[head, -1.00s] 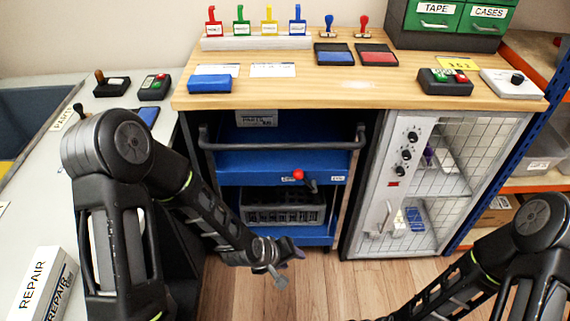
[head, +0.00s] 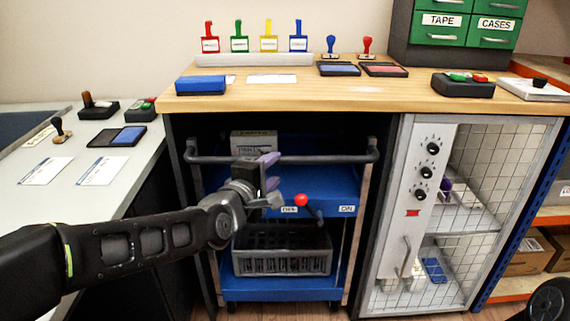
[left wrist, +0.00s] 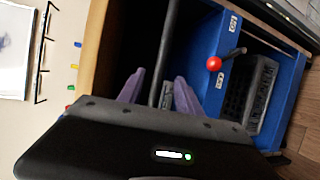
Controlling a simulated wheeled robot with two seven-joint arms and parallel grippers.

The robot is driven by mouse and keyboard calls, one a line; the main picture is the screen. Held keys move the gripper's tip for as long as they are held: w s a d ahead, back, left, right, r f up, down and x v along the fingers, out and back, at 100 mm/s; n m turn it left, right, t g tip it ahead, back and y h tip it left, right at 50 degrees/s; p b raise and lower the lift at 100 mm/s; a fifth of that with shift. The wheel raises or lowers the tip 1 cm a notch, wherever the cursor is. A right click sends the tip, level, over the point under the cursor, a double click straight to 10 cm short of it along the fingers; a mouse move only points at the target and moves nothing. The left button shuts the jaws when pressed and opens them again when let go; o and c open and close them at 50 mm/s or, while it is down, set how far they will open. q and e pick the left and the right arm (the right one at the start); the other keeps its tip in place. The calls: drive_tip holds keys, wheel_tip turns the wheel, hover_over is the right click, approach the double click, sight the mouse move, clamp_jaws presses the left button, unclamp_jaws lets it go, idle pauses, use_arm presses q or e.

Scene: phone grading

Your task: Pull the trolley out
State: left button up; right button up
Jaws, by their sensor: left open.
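The blue trolley (head: 285,284) stands under the wooden bench, with a dark push bar (head: 325,158) across its front top. A lever with a red knob (head: 301,199) sits at the front edge of its upper shelf. My left gripper (head: 272,172) is in front of the bar, left of its middle. In the left wrist view the purple fingers (left wrist: 152,88) are open, and the bar (left wrist: 167,60) runs between them. I cannot tell that either finger touches it. The red knob (left wrist: 214,63) also shows there. My right gripper is out of view.
A grey crate (head: 282,260) sits on the trolley's lower shelf and a box (head: 253,141) on its upper shelf. A mesh-fronted cabinet (head: 407,220) stands close to the right. The bench top (head: 300,103) holds stamps and ink pads. A grey side counter (head: 75,192) is at left.

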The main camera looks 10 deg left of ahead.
sight(283, 162)
use_arm(q)
drive_tip(key=shift+w, duration=0.1)
drive_tip(key=x, duration=0.7)
drive_tip(key=shift+w+f, duration=0.15)
drive_tip(key=shift+w, duration=0.15)
clamp_jaws()
idle(1.2)
